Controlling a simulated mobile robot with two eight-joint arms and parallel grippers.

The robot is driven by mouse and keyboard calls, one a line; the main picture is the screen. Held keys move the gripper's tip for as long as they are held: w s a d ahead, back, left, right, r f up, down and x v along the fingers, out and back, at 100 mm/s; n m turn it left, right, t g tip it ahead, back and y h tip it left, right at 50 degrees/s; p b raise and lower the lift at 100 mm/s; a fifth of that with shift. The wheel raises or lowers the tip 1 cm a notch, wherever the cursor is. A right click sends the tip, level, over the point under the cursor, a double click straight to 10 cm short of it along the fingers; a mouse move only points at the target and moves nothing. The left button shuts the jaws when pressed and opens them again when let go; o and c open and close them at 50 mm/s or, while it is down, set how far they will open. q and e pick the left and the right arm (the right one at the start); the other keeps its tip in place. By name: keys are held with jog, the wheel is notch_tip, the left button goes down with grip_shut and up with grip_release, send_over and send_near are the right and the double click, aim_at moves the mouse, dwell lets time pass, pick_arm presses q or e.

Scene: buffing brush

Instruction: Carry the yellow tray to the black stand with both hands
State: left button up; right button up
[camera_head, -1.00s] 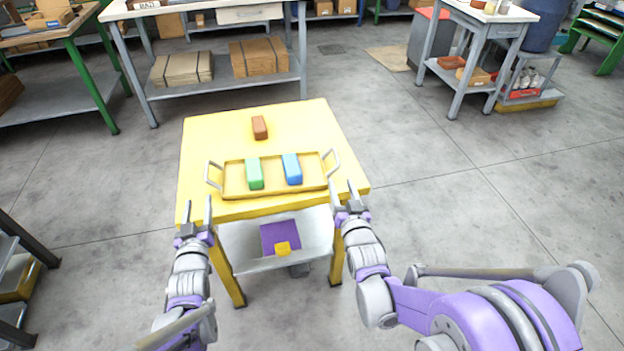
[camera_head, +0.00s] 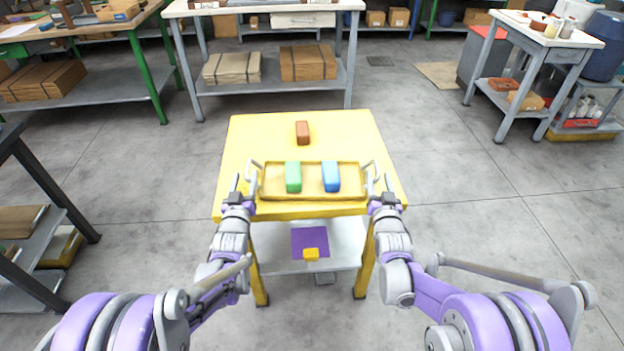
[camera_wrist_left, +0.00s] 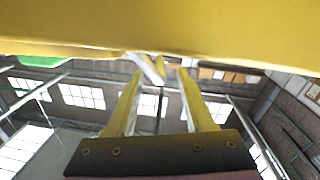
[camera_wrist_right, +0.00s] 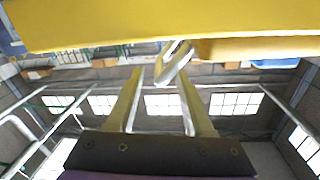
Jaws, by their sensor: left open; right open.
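The yellow tray (camera_head: 312,197) lies on the yellow table, carrying a green block (camera_head: 293,177) and a blue block (camera_head: 330,176). It has a pale handle at each end. My left gripper (camera_head: 243,183) is open beside the left handle (camera_head: 256,166); the left wrist view shows that handle (camera_wrist_left: 148,68) between and beyond the fingertips. My right gripper (camera_head: 379,183) is open at the right handle (camera_head: 372,167); the right wrist view shows that handle (camera_wrist_right: 173,63) between the fingertips. Neither gripper holds anything.
A brown block (camera_head: 302,132) sits on the yellow table (camera_head: 345,130) behind the tray. A dark-framed rack (camera_head: 45,185) stands at the left edge. Workbenches line the back, and a white-topped table (camera_head: 560,38) stands at the back right. Grey floor is clear around the yellow table.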

pick_arm(q)
jog(key=shift+w, duration=1.45)
pick_arm(e)
jog(key=shift+w, duration=1.4)
pick_arm(q)
grip_shut()
pick_arm(e)
grip_shut()
pick_arm(q)
jog(key=shift+a, duration=0.1)
pick_arm(e)
jog(key=shift+d, duration=0.1)
pick_arm(q)
jog(key=shift+s+a, duration=0.1)
pick_arm(e)
jog(key=shift+d, duration=0.15)
